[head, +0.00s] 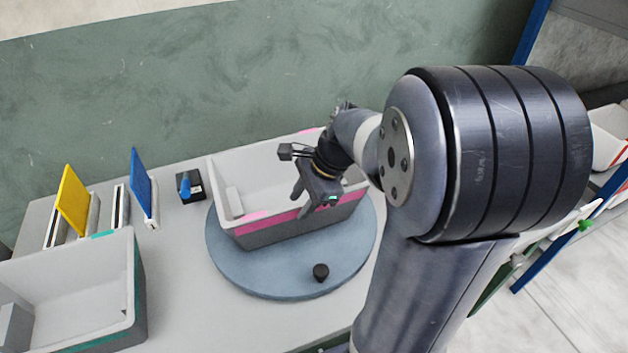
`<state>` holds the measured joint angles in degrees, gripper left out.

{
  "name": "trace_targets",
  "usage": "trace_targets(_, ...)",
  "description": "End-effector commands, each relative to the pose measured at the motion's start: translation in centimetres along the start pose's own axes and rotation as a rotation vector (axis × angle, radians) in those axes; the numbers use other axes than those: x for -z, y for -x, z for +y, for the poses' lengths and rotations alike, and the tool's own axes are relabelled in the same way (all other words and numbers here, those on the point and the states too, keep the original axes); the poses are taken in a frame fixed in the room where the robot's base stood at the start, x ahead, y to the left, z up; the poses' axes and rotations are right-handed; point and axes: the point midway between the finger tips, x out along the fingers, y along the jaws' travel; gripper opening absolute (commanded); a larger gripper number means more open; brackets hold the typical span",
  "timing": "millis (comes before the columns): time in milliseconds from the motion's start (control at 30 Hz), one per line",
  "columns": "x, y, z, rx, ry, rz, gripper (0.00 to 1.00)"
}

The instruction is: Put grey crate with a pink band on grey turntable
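The grey crate with a pink band (280,233) is over the grey turntable (235,268), a round blue-grey disc with a small black knob near its front edge. The crate looks upright and covers the rear part of the disc; whether its base touches the disc is hard to tell. My gripper (307,198) is at the crate's front wall, pointing down by the pink-banded rim.
Another grey crate with a teal band (138,290) stands at the table's front left. Behind it are a yellow panel (73,200), a blue panel (141,182) and a small black box with a blue knob (188,187). Shelves with crates (608,138) stand at right.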

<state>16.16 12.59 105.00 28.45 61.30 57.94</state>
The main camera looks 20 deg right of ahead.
Motion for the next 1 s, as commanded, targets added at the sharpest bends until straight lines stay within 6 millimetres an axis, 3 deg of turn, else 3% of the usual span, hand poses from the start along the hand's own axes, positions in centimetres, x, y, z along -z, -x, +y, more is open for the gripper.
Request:
trace_targets(200,0.0,4.9,-0.1,0.005,0.000,0.002,0.35)
trace_targets(400,0.0,7.5,-0.1,0.003,0.000,0.001,0.35)
trace_targets(1000,0.0,8.2,0.0,0.000,0.000,0.000,0.35)
